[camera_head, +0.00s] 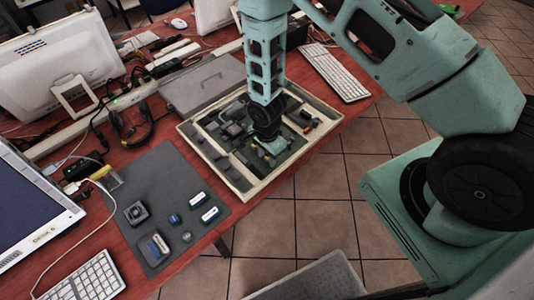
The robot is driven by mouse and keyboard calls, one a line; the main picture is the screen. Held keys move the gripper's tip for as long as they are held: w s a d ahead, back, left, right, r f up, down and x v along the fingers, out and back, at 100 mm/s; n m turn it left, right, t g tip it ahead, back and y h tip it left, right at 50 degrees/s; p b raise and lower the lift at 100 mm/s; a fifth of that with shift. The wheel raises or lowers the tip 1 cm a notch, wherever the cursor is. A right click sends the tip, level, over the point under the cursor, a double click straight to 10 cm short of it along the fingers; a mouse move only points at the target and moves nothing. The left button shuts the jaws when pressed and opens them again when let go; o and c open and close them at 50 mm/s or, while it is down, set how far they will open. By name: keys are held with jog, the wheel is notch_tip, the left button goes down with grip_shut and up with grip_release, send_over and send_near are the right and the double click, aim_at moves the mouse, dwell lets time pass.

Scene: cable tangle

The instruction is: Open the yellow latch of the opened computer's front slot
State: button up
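The opened computer (300,155) is a shallow cream-rimmed case lying open on the red table, with green boards and dark parts inside. My gripper (272,148) points down over the middle-front of the case, low over the boards. Its fingers are small and dark here, so I cannot tell whether they are open or shut, or whether they touch anything. I cannot make out the yellow latch or the front slot; the gripper and arm hide part of the interior.
A grey mat (180,185) with several small parts lies left of the case. A grey panel (203,82) lies behind it, and a white keyboard (335,72) lies right of it. Cables and a headset (130,125) clutter the left. Tiled floor lies beyond the table's front edge.

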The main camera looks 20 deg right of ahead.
grip_shut()
jog(key=shift+s+a+b, duration=0.3)
jog(key=shift+a+b, duration=0.1)
jog(key=shift+a, duration=0.4)
grip_release()
jog(key=shift+w+r, duration=0.1)
jog(key=shift+r, duration=0.4)
notch_tip(320, 180, up, 16)
jog(key=b, duration=0.2)
jog(key=shift+r, duration=0.25)
